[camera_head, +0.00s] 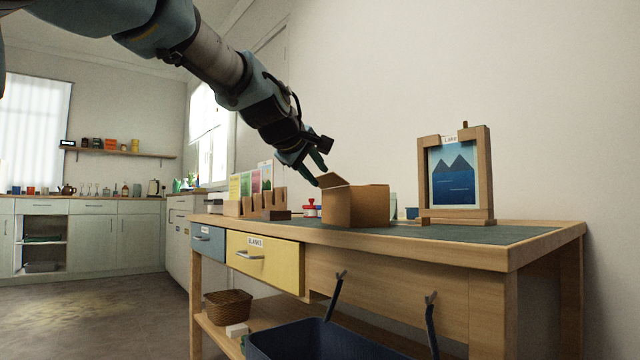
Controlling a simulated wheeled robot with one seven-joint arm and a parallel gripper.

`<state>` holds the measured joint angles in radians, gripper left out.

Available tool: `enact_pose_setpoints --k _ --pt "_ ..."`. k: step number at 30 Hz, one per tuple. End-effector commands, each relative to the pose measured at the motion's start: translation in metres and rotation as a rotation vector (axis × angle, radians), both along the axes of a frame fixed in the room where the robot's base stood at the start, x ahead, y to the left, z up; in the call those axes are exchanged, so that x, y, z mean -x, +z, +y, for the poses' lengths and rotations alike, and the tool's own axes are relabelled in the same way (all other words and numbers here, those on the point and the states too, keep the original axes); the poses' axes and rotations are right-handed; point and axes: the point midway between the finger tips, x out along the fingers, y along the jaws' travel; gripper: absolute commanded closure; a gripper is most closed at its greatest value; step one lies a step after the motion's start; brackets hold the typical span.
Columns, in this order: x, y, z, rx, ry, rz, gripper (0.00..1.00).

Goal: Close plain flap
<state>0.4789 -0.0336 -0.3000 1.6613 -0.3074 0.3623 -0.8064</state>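A brown cardboard box (368,206) stands on the green mat of the wooden workbench. One flap (333,180) at its top left is raised and tilted. The other flaps and the inside of the box are hidden or too small to tell. My gripper (318,165) comes down from the upper left and is just above and to the left of the raised flap. Its fingers look spread with nothing between them. I cannot tell whether a fingertip touches the flap.
A framed lake picture (455,178) stands right of the box. A wooden card rack (258,205) and a red-and-white item (311,208) are on its left. Below are a yellow drawer (265,262), a basket (228,305) and a dark blue bin (325,342). The mat's right part is clear.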

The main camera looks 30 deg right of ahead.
Motion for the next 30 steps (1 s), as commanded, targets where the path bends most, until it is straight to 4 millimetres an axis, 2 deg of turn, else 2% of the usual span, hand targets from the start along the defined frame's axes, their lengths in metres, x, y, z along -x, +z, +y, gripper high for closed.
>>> enact_pose_setpoints --k 6,17,25,30 --pt "-0.013 -0.01 -0.016 -0.001 0.0 0.0 0.66" --pt "-0.015 -0.01 -0.019 0.0 0.0 -0.001 0.67" --pt "-0.015 -0.01 -0.019 -0.001 0.0 -0.001 0.98" --pt "-0.015 -0.01 -0.019 -0.001 0.0 0.0 1.0"
